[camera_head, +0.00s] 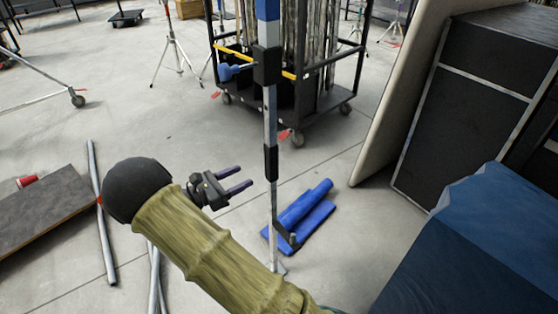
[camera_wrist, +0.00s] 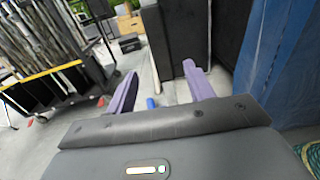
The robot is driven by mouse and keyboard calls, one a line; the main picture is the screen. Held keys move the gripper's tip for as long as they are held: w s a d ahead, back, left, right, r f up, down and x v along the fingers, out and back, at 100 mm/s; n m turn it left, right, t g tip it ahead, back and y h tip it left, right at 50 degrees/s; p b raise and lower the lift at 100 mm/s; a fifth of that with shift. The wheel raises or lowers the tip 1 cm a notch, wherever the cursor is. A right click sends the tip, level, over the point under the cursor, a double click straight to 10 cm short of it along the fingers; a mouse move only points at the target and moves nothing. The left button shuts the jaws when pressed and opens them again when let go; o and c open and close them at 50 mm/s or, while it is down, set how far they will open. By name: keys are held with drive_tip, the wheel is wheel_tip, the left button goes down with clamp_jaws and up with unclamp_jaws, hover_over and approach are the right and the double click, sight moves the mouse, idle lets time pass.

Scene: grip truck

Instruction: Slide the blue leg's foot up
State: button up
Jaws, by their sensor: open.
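The blue leg (camera_head: 267,12) stands upright in the middle of the head view. Its blue upper part ends in a black collar with a blue knob (camera_head: 228,72). A slim grey lower section (camera_head: 270,125) runs down from there through a second black collar (camera_head: 271,162). Its foot (camera_head: 279,266) is near the floor, partly hidden behind my arm. My gripper (camera_head: 245,177) is open and empty, left of the lower section, fingers pointing right towards it. The fingers (camera_wrist: 159,72) also show apart in the wrist view, with no leg clearly between them.
A black wheeled cart (camera_head: 318,115) with upright poles stands behind the leg. Blue rolled material (camera_head: 312,215) lies on the floor just right of it. A dark-blue draped block (camera_head: 480,245) fills the lower right. Loose pipes (camera_head: 101,215) lie left. Floor between is clear.

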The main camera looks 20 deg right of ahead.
drive_tip(key=w+d+b, duration=0.2)
drive_tip(key=d+b, duration=0.1)
drive_tip(key=d, duration=1.1)
drive_tip(key=shift+w, duration=0.4)
